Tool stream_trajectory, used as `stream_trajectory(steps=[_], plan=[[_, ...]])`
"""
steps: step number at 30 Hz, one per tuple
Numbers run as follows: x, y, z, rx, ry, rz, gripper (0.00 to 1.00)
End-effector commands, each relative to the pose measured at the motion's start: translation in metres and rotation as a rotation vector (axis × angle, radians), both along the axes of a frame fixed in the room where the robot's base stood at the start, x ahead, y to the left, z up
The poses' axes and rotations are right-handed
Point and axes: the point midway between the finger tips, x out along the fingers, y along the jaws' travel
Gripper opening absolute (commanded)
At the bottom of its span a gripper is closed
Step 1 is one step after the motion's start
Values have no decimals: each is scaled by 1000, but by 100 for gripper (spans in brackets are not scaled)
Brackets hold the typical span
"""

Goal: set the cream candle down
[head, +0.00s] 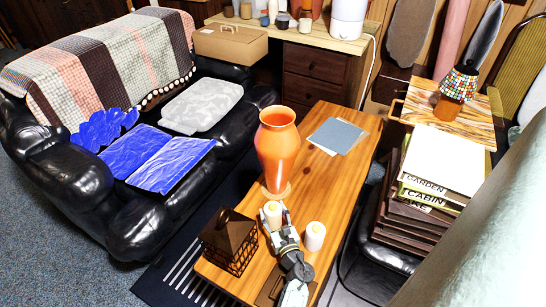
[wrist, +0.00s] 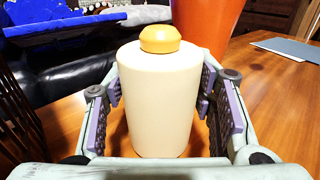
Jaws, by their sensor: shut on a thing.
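A cream candle (wrist: 153,105) with a rounded orange-yellow top stands upright between the two finger pads of my gripper (wrist: 165,92), which is shut on it. In the head view the candle (head: 272,212) is over the wooden coffee table (head: 335,182), just in front of the orange vase (head: 278,145). My gripper (head: 275,222) reaches it from the near edge. The candle's base is low over the tabletop; I cannot tell whether it touches. A second cream candle (head: 314,237) stands on the table to the right of my gripper.
A dark lantern-like basket (head: 231,238) stands close left of my gripper. The vase is right behind the held candle. Grey-blue sheets (head: 336,136) lie at the table's far end. The table's middle right is bare. A black sofa (head: 90,185) is left, stacked books (head: 425,190) right.

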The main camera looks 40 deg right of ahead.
Motion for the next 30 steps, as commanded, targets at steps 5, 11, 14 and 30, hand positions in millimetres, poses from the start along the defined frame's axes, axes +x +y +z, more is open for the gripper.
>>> stream_trajectory(steps=[5, 11, 14, 30], plan=[[0, 0, -4, 0, 0, 0, 51], [0, 0, -3, 0, 1, 0, 65], [0, 0, -3, 0, 0, 0, 71], [-23, 8, -1, 1, 3, 0, 71]])
